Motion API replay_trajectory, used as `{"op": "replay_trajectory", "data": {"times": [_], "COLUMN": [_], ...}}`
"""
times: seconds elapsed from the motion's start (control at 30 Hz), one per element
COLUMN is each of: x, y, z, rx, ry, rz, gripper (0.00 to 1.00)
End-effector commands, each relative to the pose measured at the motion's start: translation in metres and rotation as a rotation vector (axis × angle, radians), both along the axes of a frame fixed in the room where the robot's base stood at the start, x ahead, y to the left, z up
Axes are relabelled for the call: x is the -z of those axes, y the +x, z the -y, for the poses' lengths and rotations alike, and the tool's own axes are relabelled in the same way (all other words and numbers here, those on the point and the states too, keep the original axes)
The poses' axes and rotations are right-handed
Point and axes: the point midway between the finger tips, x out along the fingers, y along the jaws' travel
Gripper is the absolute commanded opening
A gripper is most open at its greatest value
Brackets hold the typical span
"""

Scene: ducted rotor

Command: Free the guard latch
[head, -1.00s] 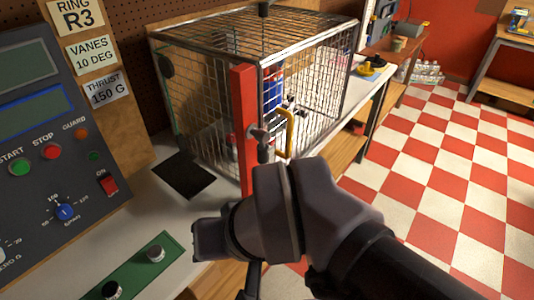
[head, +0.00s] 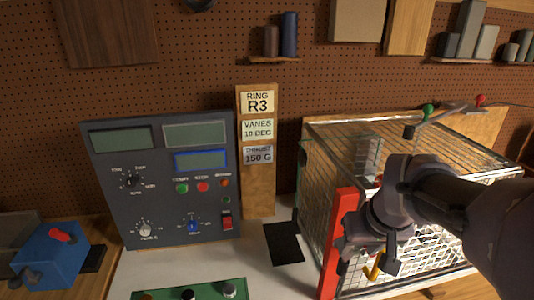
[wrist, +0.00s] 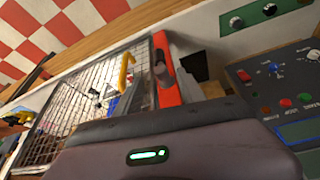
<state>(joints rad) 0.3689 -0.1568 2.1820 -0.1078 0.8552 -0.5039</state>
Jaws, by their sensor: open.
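The guard is a wire cage (head: 320,180) at the right of the bench, with a red upright post (head: 338,235) at its front corner. The post also shows in the wrist view (wrist: 168,88). A dark grey latch (wrist: 159,62) sits on the post there, beside a yellow handle (wrist: 125,72). The handle's lower part shows in the head view (head: 377,267). My gripper (head: 364,252) is open in front of the post, close to the latch. Its wrist and fingers hide much of the latch in the head view, and contact cannot be told.
A grey control panel (head: 150,215) stands left of the cage. A black pad (head: 284,243) lies between them. A green strip with knobs (head: 205,291) lies at the bench front. A blue device (head: 52,258) stands far left. Some bare bench lies around the pad.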

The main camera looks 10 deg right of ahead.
Motion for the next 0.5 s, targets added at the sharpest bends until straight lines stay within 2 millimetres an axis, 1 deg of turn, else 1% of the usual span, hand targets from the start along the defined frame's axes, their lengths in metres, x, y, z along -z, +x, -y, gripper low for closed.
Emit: {"op": "replay_trajectory", "data": {"times": [0.03,0.2,0.3,0.4,0.5], "x": [0.021,0.068,0.091,0.109,0.122], "y": [0.005,0.023,0.033,0.041,0.047], "z": [0.0,0.004,0.005,0.006,0.007], "rx": [0.0,0.001,0.001,0.001,0.001], "ry": [0.002,0.002,0.002,0.002,0.001], "rz": [-0.006,-0.005,-0.004,-0.003,-0.002], "gripper": [0.47,0.47,0.47,0.47,0.47]}}
